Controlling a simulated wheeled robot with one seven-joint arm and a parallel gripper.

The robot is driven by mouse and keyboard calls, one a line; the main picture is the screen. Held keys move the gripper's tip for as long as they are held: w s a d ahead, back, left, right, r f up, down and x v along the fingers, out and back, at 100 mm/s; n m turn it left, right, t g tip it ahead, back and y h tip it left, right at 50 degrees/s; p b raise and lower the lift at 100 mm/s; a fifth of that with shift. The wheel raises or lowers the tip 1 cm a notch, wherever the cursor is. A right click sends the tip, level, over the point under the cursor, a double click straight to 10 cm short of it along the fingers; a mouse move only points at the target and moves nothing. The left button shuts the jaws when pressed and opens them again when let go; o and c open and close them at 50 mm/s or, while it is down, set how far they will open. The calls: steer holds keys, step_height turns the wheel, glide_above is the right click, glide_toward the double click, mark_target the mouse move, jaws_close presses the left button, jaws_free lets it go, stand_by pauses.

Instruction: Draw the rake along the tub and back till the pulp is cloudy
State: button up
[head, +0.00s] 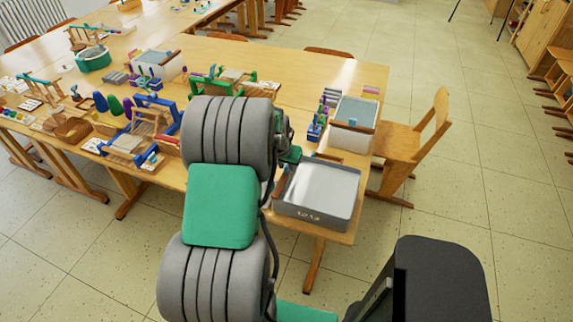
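A grey rectangular tub (347,216) stands at the front right corner of the near table, with a pale, smooth surface inside it. My arm reaches over the table from the front, and my gripper (291,154) is at the tub's back left corner, mostly hidden behind my own arm links. A brown wooden piece (279,186) shows at the tub's left edge, and another brown bar (327,157) shows by its back rim. I cannot tell which of these, if either, is the rake, or whether my gripper holds anything.
A white bin (350,138) with a wooden bar stands just behind the tub, with small coloured bottles (317,124) to its left. A wooden chair (412,142) is at the table's right side. Frames and tools (135,135) crowd the left.

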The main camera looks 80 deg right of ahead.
jaws_close()
stand_by(1.1)
